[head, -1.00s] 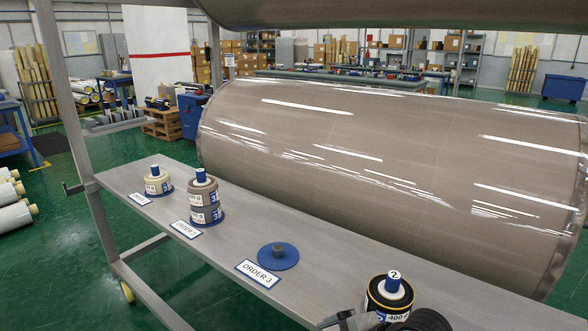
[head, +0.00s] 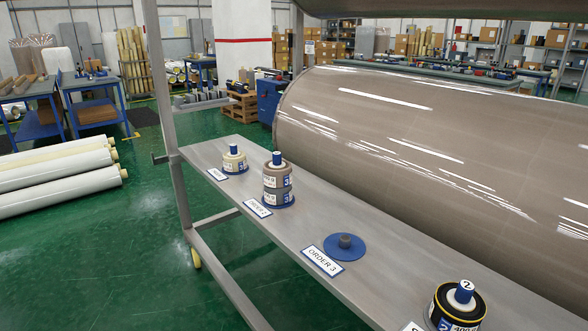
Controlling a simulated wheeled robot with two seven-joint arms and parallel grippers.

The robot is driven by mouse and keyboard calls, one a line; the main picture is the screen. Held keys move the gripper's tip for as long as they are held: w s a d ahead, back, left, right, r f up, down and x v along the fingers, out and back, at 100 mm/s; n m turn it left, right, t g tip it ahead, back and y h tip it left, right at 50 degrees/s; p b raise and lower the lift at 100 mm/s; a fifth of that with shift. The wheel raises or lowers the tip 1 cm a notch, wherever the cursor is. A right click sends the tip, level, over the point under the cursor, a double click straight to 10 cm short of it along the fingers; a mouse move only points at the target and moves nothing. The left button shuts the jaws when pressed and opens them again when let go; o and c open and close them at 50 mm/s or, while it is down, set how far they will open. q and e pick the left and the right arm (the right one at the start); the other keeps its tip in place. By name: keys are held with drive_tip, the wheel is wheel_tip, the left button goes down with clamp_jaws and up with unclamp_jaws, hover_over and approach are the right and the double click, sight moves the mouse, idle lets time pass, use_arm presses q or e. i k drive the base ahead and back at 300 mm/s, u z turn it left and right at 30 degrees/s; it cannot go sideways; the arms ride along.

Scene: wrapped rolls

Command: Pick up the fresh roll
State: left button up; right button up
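Several rolls are in view, and none is marked as fresh. A black roll with yellow edging (head: 458,309), with a blue core topped by a "2", stands at the lower right of the grey shelf (head: 225,150). A cream roll (head: 234,162) sits on a blue base at the shelf's far left. A stack of brown rolls (head: 277,182) with a blue core stands on the blue base beside it. The blue base by the "ORDER 3" label (head: 323,261) holds only a short grey stub (head: 345,241). Neither of my grippers is in view.
A huge brown film-wrapped roll (head: 430,130) lies behind the shelf. Several long white rolls (head: 60,180) lie at the left. Blue worktables (head: 90,85) stand at the back left. The green floor (head: 110,255) is open in front.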

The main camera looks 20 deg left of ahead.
sight(277, 172)
drive_tip(key=u, duration=1.85)
drive_tip(key=i, duration=1.8)
drive_tip(key=z, duration=1.7)
